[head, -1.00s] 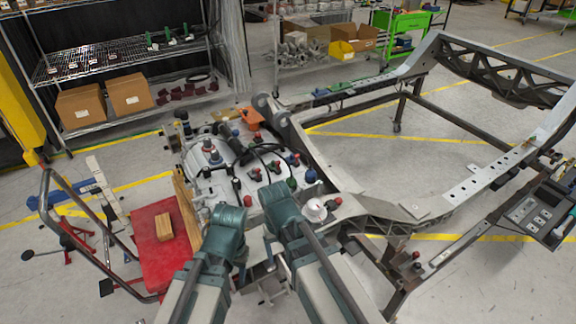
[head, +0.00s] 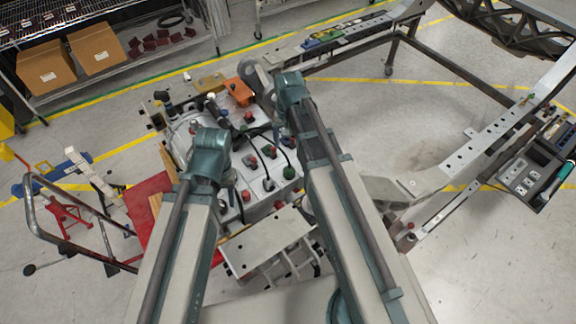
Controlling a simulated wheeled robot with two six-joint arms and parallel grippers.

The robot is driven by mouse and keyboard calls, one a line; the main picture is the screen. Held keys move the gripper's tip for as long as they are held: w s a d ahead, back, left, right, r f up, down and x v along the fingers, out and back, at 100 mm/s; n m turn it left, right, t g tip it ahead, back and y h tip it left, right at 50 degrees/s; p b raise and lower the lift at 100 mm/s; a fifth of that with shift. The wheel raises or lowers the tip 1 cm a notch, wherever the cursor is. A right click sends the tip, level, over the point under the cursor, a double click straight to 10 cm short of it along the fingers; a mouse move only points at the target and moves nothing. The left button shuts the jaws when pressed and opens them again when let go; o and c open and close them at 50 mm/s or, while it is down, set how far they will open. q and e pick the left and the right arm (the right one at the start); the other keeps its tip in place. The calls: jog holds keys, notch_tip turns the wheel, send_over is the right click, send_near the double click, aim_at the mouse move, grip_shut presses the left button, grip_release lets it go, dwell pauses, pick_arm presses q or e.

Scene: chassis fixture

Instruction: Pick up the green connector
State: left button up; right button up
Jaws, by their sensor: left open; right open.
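A small round green-capped part (head: 289,173) sits on the grey component assembly (head: 275,190) between my arms. A green piece (head: 567,170) lies in the dark tray at the right edge. I cannot tell which of these, if either, is the green connector. My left arm ends in a teal joint over the left part of the assembly. My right arm reaches further, its teal joint near the assembly's far right side. The fingers of both grippers are out of sight behind these joints. No held object is visible.
The dark chassis frame (head: 448,80) spans the right side. A red cart (head: 150,200) with a metal rail stands at left. Cardboard boxes (head: 46,67) sit on a shelf at the back left. An orange part (head: 238,92) is beyond the assembly. Open floor lies within the frame.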

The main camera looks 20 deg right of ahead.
aim_at(289, 167)
jog(key=shift+f+b, duration=4.25)
jog(key=shift+f, duration=0.05)
notch_tip(289, 167, down, 5)
jog(key=b, duration=0.5)
jog(key=shift+s+d+f, duration=0.1)
jog(key=shift+s+f, duration=0.05)
grip_shut()
